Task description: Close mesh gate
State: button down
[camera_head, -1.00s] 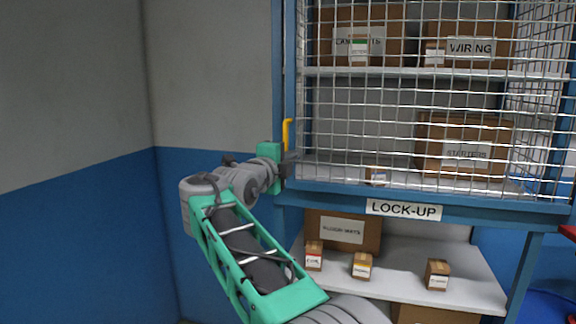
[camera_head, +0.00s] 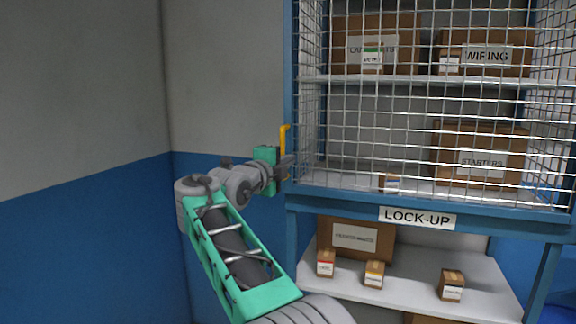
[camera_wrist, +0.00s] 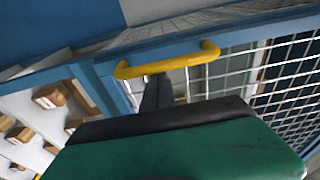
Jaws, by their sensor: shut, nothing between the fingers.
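The mesh gate (camera_head: 430,130) spans the front of the lock-up cage, with its blue frame lying along the cage front. I cannot tell whether it is fully flush. Its yellow handle (camera_head: 285,140) stands upright at the gate's left edge. In the wrist view the handle (camera_wrist: 168,63) crosses above the fingers as a bar bent at both ends. My gripper (camera_head: 289,165) is shut and empty beside the lower part of the handle. In the wrist view the grey fingertips (camera_wrist: 157,82) reach up to the handle bar; I cannot tell whether they touch it.
Behind the mesh are shelves with boxes, including a starters box (camera_head: 480,155) and a wiring box (camera_head: 487,55). Below the lock-up sign (camera_head: 417,217), a lower shelf (camera_head: 410,270) holds several small boxes. A grey and blue wall (camera_head: 80,220) stands at the left.

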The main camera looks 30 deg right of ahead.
jog(key=s+a+b, duration=0.4)
jog(key=s+a, duration=0.1)
jog(key=s, duration=0.3)
jog(key=s+a+f+n+y+p, duration=0.1)
jog(key=a+f+n+y+p, duration=0.15)
jog(key=f+n, duration=0.35)
jog(key=s+a+f+n+g+y+p, duration=0.1)
jog(key=s+a+f+n+y+p, duration=0.1)
jog(key=f+n+y, duration=0.25)
jog(key=s+a+f+n+y+p, duration=0.1)
jog(key=a+f+n+y+p, duration=0.15)
jog(key=f+n, duration=0.4)
jog(key=s+a+f+n+g+y, duration=0.1)
jog(key=s+a+f+n+g, duration=0.1)
jog(key=s+f, duration=0.4)
jog(key=s+a+f+n+g+y+p, duration=0.1)
jog(key=s+a+f+n+g+y, duration=0.1)
jog(key=s+a+f+n, duration=0.2)
jog(key=s+a+f+n+g+y+p, duration=0.1)
jog(key=s+a+f+n+g+y, duration=0.1)
jog(key=s+f+n, duration=0.4)
jog(key=s+a+f, duration=0.1)
jog(key=s+f, duration=0.1)
jog(key=s, duration=0.3)
jog(key=shift+a+f, duration=0.2)
jog(key=shift+a, duration=0.15)
